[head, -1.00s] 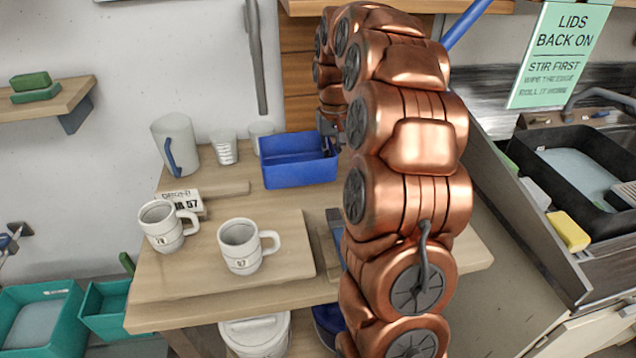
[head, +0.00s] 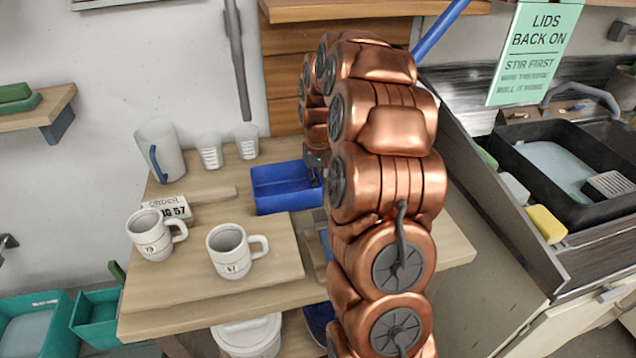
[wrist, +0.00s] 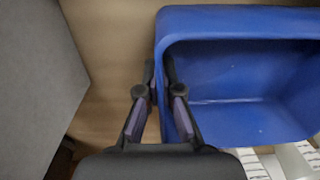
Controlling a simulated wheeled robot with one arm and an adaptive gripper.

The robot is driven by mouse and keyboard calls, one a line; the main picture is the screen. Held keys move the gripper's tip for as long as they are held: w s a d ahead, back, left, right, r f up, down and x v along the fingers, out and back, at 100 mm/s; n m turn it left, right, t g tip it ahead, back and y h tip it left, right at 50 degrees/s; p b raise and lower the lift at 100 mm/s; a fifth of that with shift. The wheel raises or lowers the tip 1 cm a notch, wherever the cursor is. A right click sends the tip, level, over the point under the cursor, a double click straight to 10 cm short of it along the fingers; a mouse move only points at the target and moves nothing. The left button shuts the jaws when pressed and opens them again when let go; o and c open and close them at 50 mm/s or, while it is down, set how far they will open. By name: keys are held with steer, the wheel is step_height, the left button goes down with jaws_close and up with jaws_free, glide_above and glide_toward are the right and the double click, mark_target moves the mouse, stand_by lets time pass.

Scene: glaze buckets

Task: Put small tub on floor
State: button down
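A small blue tub (head: 287,204) is upright over the back of the wooden table (head: 190,297); I cannot tell whether its base touches the top. My gripper (head: 317,162) is at the tub's right side in the head view, partly hidden by my arm. In the wrist view my gripper (wrist: 158,68) has its fingers close together at the near wall of the tub (wrist: 240,118), one outside and one on the inner side, pinching the rim. The tub looks empty. The floor by the table is mostly hidden.
Two numbered mugs (head: 232,252) stand on a board at the table's front. A jug (head: 160,150), small cups (head: 209,152) and an order sign (head: 166,208) stand behind. A white bucket (head: 247,336) sits below. A sink (head: 575,165) is at right, teal bins (head: 35,315) at lower left.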

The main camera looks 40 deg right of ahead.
steer(key=shift+f, duration=0.2)
steer(key=c, duration=1.3)
jaws_free()
steer(key=shift+r, duration=0.1)
step_height(320, 180, up, 12)
steer(key=b, duration=0.2)
steer(key=shift+r+b, duration=0.1)
steer(key=shift+b, duration=0.3)
steer(key=shift+s, duration=0.1)
